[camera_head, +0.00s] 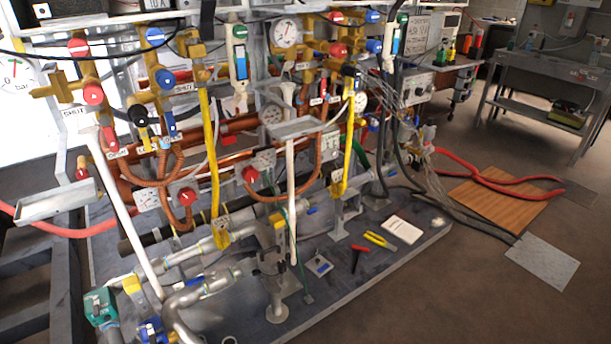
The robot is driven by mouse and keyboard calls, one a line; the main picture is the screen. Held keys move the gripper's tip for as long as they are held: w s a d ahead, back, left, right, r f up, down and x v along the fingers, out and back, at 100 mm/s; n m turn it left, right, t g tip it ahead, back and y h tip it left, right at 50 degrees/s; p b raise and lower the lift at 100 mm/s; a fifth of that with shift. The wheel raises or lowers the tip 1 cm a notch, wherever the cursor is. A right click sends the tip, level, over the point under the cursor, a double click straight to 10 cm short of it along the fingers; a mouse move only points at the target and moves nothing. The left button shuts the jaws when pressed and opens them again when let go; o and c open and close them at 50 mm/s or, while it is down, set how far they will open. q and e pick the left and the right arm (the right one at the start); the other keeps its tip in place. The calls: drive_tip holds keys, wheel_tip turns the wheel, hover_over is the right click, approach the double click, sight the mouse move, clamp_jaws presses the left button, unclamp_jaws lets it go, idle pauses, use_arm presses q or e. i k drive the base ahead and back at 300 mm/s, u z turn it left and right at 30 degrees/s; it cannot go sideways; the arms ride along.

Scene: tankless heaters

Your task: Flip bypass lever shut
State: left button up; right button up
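I cannot tell which handle is the bypass lever, since no readable label names it. Candidates on the pipe rig include a blue lever (241,62) at the upper middle, a blue lever (168,123) at the left, and a yellow handle (222,236) on the lower pipe. Small tags reading "SHUT" hang near some valves, such as the tag (76,112) at the left. Neither of my grippers can be made out in the head view.
Round red and blue knobs, gauges such as the top gauge (286,34), and hoses crowd the rig. Yellow pliers (376,240) and a white card (402,230) lie on the dark base plate (340,285). Brown floor (470,290) is open at right, beside a wooden board (500,198).

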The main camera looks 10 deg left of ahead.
sight(315, 209)
drive_tip(key=u, duration=0.5)
drive_tip(key=k, duration=0.6)
drive_tip(key=u, duration=0.9)
drive_tip(key=i, duration=0.9)
drive_tip(key=z, duration=0.8)
drive_tip(key=i, duration=0.55)
drive_tip(key=z, duration=0.5)
